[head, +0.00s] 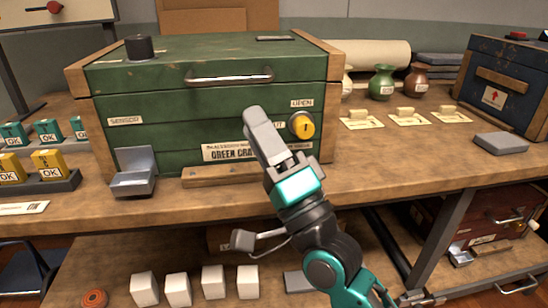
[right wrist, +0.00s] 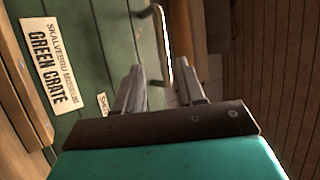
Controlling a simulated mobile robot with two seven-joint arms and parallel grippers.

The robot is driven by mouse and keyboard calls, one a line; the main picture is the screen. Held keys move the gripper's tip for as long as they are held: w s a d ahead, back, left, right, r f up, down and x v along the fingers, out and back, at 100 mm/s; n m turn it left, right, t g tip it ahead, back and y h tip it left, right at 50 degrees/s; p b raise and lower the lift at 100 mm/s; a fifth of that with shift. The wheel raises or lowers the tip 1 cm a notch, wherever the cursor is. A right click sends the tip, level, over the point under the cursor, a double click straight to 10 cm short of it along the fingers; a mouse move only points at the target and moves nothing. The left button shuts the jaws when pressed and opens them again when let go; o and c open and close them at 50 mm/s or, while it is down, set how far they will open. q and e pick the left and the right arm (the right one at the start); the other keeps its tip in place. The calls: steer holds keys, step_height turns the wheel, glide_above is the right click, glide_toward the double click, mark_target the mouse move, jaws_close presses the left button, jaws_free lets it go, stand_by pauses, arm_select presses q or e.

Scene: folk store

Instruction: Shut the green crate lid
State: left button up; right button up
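The green crate (head: 165,115) stands on the wooden bench, its name label facing me. Its green lid (head: 215,50) lies flat over the top, with a metal handle (head: 228,77) on the lid's front. A yellow knob (head: 303,126) sits on the crate's front right, beside an "OPEN" label. My right gripper (head: 258,120) is in front of the crate, below the handle and left of the knob. In the right wrist view its two fingers (right wrist: 157,88) are apart with nothing between them; the handle (right wrist: 160,45) shows beyond them. My left gripper is not in view.
A black cylinder (head: 139,47) stands on the lid. A grey metal holder (head: 134,180) and a wooden strip (head: 218,176) are at the crate's front. A blue crate (head: 505,85) stands at right, with small vases (head: 382,82) between. White blocks (head: 178,289) sit on the lower shelf.

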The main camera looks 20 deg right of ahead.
steer(key=shift+v, duration=2.3)
